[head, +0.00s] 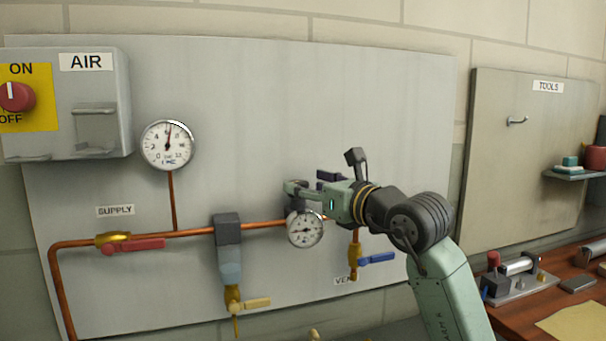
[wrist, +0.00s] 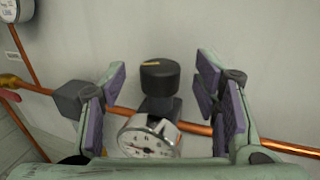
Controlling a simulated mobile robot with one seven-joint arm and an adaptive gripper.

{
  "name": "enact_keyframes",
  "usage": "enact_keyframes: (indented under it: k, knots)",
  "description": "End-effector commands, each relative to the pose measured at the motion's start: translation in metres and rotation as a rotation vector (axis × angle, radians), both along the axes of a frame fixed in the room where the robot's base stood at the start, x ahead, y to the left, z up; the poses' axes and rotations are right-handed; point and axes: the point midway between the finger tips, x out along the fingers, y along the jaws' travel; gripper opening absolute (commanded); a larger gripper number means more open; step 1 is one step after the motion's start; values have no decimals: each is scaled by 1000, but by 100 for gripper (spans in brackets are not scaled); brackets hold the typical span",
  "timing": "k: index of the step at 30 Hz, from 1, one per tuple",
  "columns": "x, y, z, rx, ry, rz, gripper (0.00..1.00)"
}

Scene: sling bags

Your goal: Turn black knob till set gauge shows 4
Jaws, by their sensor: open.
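The black knob (wrist: 160,75) with a yellow mark on its top stands on a dark regulator body on the copper pipe. The small set gauge (head: 305,230) is just below it and also shows in the wrist view (wrist: 148,139), its lower part cut off. Its needle is too small to read surely. My gripper (head: 308,184) is open, and in the wrist view its purple-padded fingers stand on either side of the knob, with a gap on each side. In the head view the gripper hides the knob.
The larger supply gauge (head: 167,145) is on the panel (head: 330,110) at the left. A red-handled supply valve (head: 130,243), a yellow-handled valve (head: 245,302) and a blue-handled vent valve (head: 370,260) are near the pipe. The upper panel is clear.

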Motion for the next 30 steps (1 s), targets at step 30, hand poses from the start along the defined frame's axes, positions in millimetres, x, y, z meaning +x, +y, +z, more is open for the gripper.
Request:
enact_keyframes:
  k: [30]
  knots:
    - [21,15,0,1,0,0,24]
